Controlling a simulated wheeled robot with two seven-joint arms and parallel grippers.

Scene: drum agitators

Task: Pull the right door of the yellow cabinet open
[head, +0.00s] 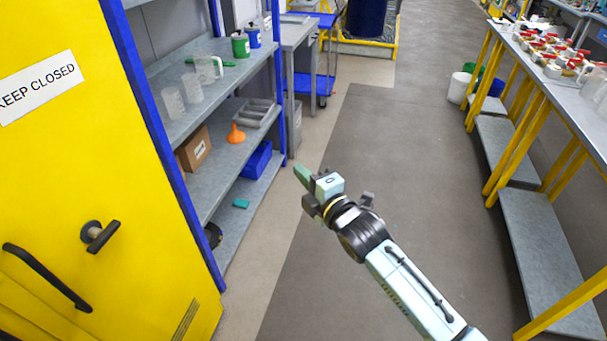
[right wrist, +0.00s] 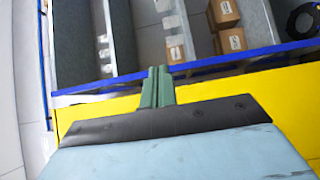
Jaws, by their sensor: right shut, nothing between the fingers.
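The yellow cabinet (head: 120,150) fills the left side of the head view. Its visible front carries a black bar handle (head: 45,278), a dark latch knob (head: 100,236) and a "KEEP CLOSED" sign (head: 40,86). This front looks closed; the left part is cut off by the picture edge, so I cannot tell which door it is. My right gripper (head: 302,174) is shut and empty, out over the floor, well to the right of the handle. In the right wrist view its green fingers (right wrist: 158,88) show against a yellow surface (right wrist: 285,95). My left gripper is not in view.
A blue-edged shelf rack (head: 215,150) stands right beside the cabinet, holding beakers, a cardboard box (head: 194,148) and an orange funnel (head: 236,134). A long bench (head: 540,75) with yellow legs runs along the right. The grey floor (head: 400,150) between is clear.

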